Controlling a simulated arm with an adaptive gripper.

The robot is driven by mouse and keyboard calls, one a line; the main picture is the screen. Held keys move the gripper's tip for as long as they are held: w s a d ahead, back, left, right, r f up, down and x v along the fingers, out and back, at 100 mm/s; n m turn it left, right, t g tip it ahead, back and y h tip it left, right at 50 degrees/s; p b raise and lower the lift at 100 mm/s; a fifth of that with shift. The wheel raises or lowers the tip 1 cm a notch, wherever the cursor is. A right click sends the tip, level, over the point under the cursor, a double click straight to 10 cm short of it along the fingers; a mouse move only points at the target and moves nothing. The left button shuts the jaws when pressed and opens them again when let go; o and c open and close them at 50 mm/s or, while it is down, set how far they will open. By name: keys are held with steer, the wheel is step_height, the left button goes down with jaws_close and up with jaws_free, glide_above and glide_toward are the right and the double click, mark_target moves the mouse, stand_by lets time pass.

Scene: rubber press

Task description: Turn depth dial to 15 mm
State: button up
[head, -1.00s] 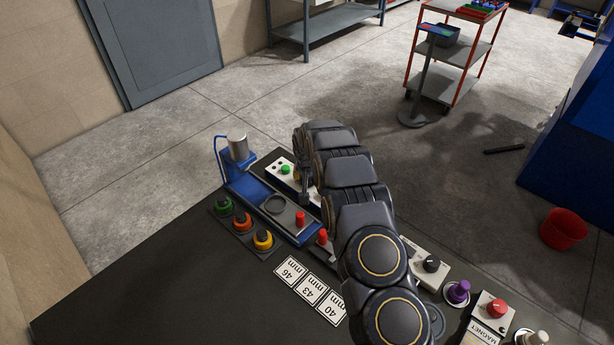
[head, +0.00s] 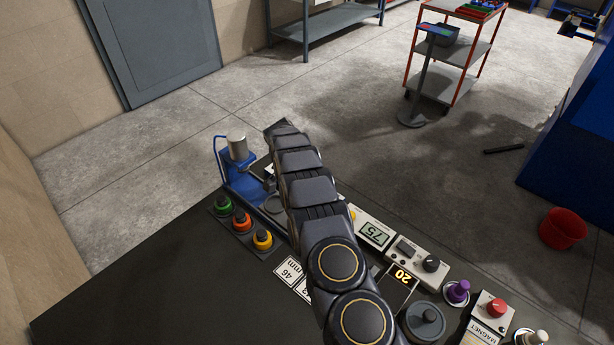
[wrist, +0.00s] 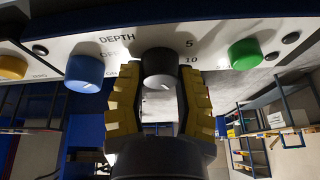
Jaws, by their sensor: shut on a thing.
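In the wrist view the black depth dial (wrist: 158,66) sits on a pale panel beside the printed word DEPTH and the numbers 5 and 10. A small white mark shows low on its face; I cannot tell which value it reads. The yellow ribbed fingers of my gripper (wrist: 160,84) stand on either side of the dial and are shut on it. In the head view my arm covers the gripper and the dial.
In the wrist view a blue knob (wrist: 84,73) is left of the dial and a green knob (wrist: 244,54) right of it. In the head view a blue press (head: 239,172), several coloured knobs, a display reading 75 (head: 374,234) and a grey disc (head: 425,321) crowd the dark bench (head: 150,290).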

steer(key=shift+s+d+f, duration=0.1)
steer(key=shift+s+f, duration=0.05)
stand_by(0.4)
steer(key=o, duration=1.2)
steer(key=shift+c, duration=0.2)
steer(key=shift+r, duration=0.3)
steer(key=v, duration=1.1)
steer(key=shift+a+r, duration=0.2)
steer(key=shift+a, duration=0.05)
